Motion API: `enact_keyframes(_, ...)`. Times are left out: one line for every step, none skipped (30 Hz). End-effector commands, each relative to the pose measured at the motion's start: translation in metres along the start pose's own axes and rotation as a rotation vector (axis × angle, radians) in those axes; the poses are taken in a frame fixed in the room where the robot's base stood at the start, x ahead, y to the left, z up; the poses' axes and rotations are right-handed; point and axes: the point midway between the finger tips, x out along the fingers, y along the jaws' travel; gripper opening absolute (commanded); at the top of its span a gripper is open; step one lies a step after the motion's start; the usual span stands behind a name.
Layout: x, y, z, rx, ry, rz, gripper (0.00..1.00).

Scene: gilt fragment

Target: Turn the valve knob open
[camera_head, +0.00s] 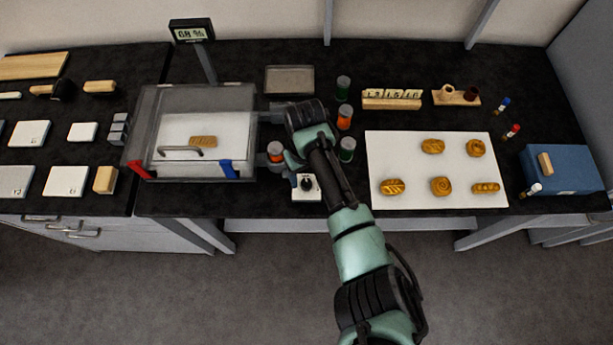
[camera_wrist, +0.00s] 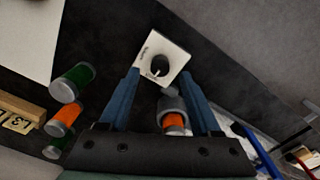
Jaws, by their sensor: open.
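The valve knob (camera_head: 307,185) is a small black dial on a white square plate, at the front edge of the dark bench, left of my forearm. In the wrist view the knob (camera_wrist: 159,66) has a pale pointer line, and its plate has small dark lettering that I cannot read. My gripper (camera_head: 291,163) is just behind the plate, its fingertips mostly hidden by the wrist in the head view. In the wrist view my gripper (camera_wrist: 160,76) is open, with its two blue fingers apart. The knob shows ahead, between and beyond the tips, apparently untouched.
An orange jar in a grey holder (camera_wrist: 173,110) shows between my fingers. A clear chamber (camera_head: 150,130) with a gilt piece (camera_head: 203,142) stands left, below a small display (camera_head: 191,30). Green and orange jars (camera_head: 345,117) stand close right. A white mat (camera_head: 395,145) holds several gilt pieces.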

Motion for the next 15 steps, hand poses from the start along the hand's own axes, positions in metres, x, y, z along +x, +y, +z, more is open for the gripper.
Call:
enact_keyframes(0.008,0.000,0.001,0.000,-0.003,0.001,0.64)
enact_keyframes(0.012,0.000,0.001,0.000,-0.003,0.001,0.64)
enact_keyframes(0.017,0.000,0.000,-0.001,-0.002,0.000,0.64)
enact_keyframes(0.020,0.000,0.000,-0.001,-0.002,0.000,0.64)
enact_keyframes(0.022,0.000,0.000,-0.001,-0.002,0.000,0.64)
enact_keyframes(0.025,0.000,0.000,-0.001,-0.001,0.001,0.64)
enact_keyframes(0.027,0.000,0.000,-0.001,-0.001,0.000,0.64)
enact_keyframes(0.029,0.000,0.000,0.000,-0.001,0.000,0.64)
enact_keyframes(0.030,0.000,0.000,0.000,0.000,0.000,0.64)
enact_keyframes(0.031,0.000,0.000,0.001,0.001,0.000,0.64)
enact_keyframes(0.031,0.000,0.000,0.001,0.001,0.000,0.64)
enact_keyframes(0.032,0.000,0.000,0.000,0.002,0.000,0.64)
enact_keyframes(0.032,0.000,0.000,0.000,0.002,0.000,0.64)
enact_keyframes(0.032,0.000,0.000,0.000,0.002,0.000,0.64)
enact_keyframes(0.032,0.000,0.000,0.000,0.002,0.000,0.64)
